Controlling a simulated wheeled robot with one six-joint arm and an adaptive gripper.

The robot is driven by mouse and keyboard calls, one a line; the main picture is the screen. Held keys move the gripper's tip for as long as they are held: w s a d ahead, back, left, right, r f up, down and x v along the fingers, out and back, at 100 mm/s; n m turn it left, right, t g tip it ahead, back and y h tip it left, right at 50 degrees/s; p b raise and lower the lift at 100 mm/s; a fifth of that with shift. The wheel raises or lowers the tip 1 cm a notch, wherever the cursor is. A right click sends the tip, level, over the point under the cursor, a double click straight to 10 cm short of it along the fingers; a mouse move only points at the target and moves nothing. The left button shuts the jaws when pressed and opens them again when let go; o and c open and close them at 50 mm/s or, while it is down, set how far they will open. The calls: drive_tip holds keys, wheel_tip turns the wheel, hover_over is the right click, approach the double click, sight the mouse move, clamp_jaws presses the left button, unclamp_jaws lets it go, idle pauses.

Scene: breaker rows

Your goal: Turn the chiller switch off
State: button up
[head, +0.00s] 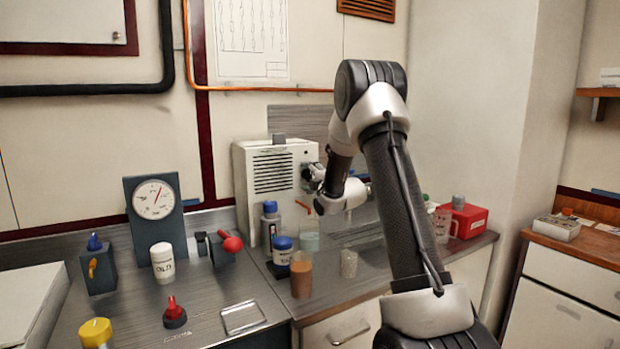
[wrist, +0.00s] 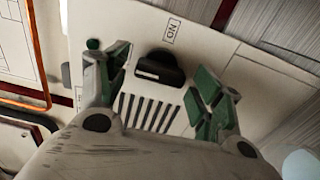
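The chiller appears to be the white box with a slotted vent (head: 262,172) at the back of the bench. In the wrist view, its pale face (wrist: 125,28) carries a black switch (wrist: 160,68) and a label reading ON, seen upside down, beside it. My gripper (wrist: 158,92) is open, with one green-padded finger on each side of the switch; contact cannot be made out. In the head view my gripper (head: 312,180) is at the right part of the chiller's front and hides the switch.
Bottles (head: 270,222), a blue-lidded jar (head: 283,250) and an amber beaker (head: 301,275) stand before the chiller. A red-knobbed lever (head: 232,244), white bottle (head: 162,262) and dial gauge (head: 153,200) are left. A red box (head: 467,220) stands right.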

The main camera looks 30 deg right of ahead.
drive_tip(key=s, duration=1.2)
drive_tip(key=shift+d, duration=0.25)
